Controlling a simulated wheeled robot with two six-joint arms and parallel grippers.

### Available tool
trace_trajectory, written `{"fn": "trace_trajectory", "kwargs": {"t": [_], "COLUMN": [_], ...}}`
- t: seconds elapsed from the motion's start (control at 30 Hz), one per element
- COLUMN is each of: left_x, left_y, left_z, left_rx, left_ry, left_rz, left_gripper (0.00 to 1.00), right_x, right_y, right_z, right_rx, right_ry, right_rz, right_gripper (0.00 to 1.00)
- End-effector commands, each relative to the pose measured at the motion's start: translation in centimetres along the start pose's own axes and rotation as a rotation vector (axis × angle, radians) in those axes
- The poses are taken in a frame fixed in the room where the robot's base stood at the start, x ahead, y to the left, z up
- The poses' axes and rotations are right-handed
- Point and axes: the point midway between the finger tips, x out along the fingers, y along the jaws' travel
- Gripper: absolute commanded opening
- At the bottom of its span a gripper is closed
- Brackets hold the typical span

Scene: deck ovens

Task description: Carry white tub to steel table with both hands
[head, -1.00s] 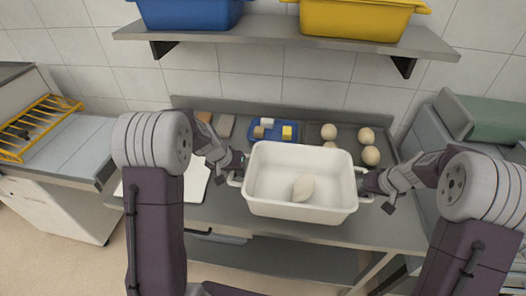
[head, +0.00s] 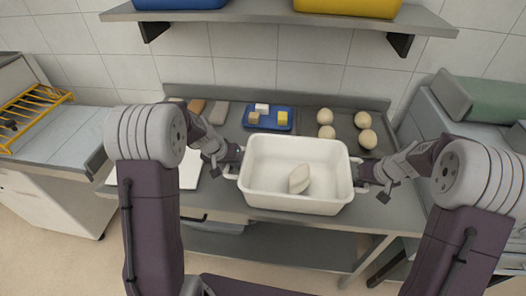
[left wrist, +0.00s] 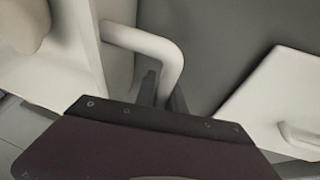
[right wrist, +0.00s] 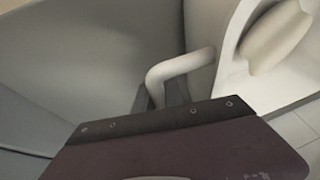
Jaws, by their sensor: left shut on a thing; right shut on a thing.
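The white tub (head: 292,202) is level at the front middle of the steel table (head: 400,212), with a pale oval dough piece (head: 299,179) inside. I cannot tell whether its base touches the tabletop. My left gripper (head: 235,168) is shut on the tub's left handle; that handle (left wrist: 150,42) shows between the fingers in the left wrist view. My right gripper (head: 360,174) is shut on the right handle; that handle (right wrist: 180,68) also shows in the right wrist view. The fingertips are partly hidden.
Behind the tub are a blue tray (head: 288,129) with small blocks and several dough balls (head: 326,116). A white board (head: 190,172) lies left of the tub. A shelf (head: 270,14) with a blue bin (head: 180,3) and a yellow bin (head: 345,8) hangs above.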

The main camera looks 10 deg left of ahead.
Motion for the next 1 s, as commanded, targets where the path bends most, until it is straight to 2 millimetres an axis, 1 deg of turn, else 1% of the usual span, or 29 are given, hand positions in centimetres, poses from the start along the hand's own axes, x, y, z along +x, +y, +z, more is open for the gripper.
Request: {"fn": "trace_trajectory", "kwargs": {"t": [0.03, 0.07, 0.1, 0.13, 0.17, 0.43, 0.53, 0.57, 0.67, 0.8, 0.9, 1.0], "left_x": [0.8, 1.1, 0.5, 0.5, 0.5, 0.4, -0.4, -0.9, -3.3, -7.1, -9.2, -10.7], "left_y": [-0.2, -0.3, -0.2, -0.2, -0.2, -0.1, -0.1, -0.1, -0.1, -0.2, -0.1, -0.1], "left_z": [0.3, 0.4, 0.2, 0.2, 0.2, 0.2, 0.1, 0.1, 0.0, 0.1, 0.1, 0.2], "left_rx": [0.0, 0.0, 0.0, -0.001, -0.001, 0.0, 0.0, 0.0, 0.0, 0.001, 0.001, -0.001], "left_ry": [0.003, 0.003, 0.002, 0.001, 0.001, 0.001, 0.003, 0.004, 0.008, 0.008, 0.007, 0.004], "left_rz": [-0.002, -0.002, -0.001, -0.001, -0.001, 0.0, 0.0, 0.0, -0.002, -0.003, -0.002, -0.001], "left_gripper": [0.0, 0.0, 0.25, 0.34, 0.36, 0.36, 0.36, 0.36, 0.36, 0.36, 0.36, 0.36], "right_x": [0.8, 1.1, 0.5, 0.5, 0.5, 0.5, 0.5, 0.5, 0.5, 0.5, 0.5, 0.5], "right_y": [0.3, 0.3, 0.2, 0.2, 0.2, 0.1, 0.1, 0.1, 0.1, 0.1, 0.1, 0.1], "right_z": [0.3, 0.4, 0.2, 0.2, 0.2, 0.2, 0.2, 0.2, 0.2, 0.2, 0.2, 0.2], "right_rx": [0.0, 0.0, 0.0, 0.0, 0.0, 0.0, 0.0, 0.0, 0.0, 0.0, 0.0, 0.0], "right_ry": [0.003, 0.003, 0.002, 0.002, 0.001, 0.001, 0.0, 0.0, 0.0, 0.0, 0.0, 0.0], "right_rz": [0.002, 0.002, 0.002, 0.002, 0.001, 0.0, 0.0, 0.0, 0.0, 0.0, 0.0, 0.0], "right_gripper": [0.0, 0.0, 0.25, 0.34, 0.36, 0.36, 0.36, 0.36, 0.36, 0.36, 0.36, 0.36]}}
